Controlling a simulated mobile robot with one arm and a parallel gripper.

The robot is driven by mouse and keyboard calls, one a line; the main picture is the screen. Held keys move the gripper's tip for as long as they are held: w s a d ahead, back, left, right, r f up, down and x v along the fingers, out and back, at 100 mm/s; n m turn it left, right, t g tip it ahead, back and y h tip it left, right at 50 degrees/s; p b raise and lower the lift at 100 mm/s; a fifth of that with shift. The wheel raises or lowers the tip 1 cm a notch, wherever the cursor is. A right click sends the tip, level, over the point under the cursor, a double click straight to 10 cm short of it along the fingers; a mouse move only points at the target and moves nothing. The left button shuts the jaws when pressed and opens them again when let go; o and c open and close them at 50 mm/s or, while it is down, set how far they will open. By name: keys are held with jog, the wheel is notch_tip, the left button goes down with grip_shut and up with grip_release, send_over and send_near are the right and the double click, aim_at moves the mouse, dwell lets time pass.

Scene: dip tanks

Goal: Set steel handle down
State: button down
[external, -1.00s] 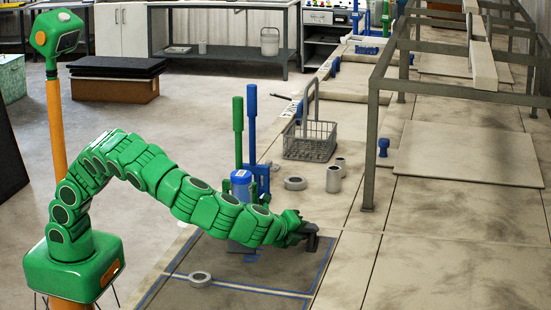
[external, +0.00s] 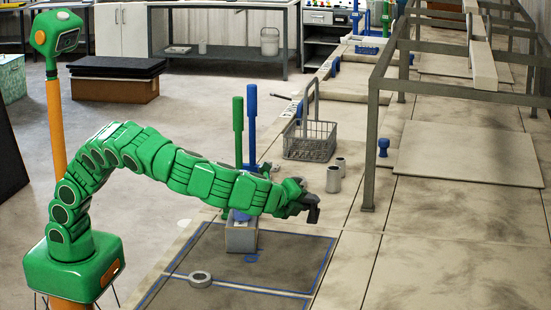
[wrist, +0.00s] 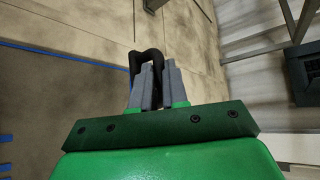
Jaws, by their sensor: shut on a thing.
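My gripper (external: 303,203) reaches out to the right at the end of my green arm in the external view, above the pale bench top. It also shows in the wrist view (wrist: 153,85), with its grey fingers close together. A dark, bent handle (wrist: 147,57) sticks out from between the fingers there and is gripped by them. In the external view the handle (external: 313,213) is a small dark piece at the fingertips. It looks clear of the surface, but its exact height is hard to tell. The fingers hide part of it.
A blue-taped dark mat (external: 222,297) with a grey ring (external: 200,279) lies below my arm. A wire basket (external: 310,148), grey cylinders (external: 334,180) and a metal frame (external: 372,150) stand beyond.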

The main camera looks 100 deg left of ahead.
jog(key=s+d+r+m+t+h, duration=0.1)
jog(key=s+d, duration=0.2)
jog(key=d, duration=0.5)
jog(key=s+d, duration=0.3)
jog(key=d, duration=0.5)
jog(key=shift+a+f, duration=0.1)
jog(key=shift+f, duration=4.5)
jog(key=shift+f, duration=0.15)
jog(key=c, duration=1.1)
grip_release()
jog(key=shift+c, duration=0.2)
jog(key=shift+s+d+r, duration=0.2)
jog(key=shift+r, duration=0.1)
jog(key=v, duration=1.1)
jog(key=shift+s+d, duration=0.15)
jog(key=shift+s, duration=0.05)
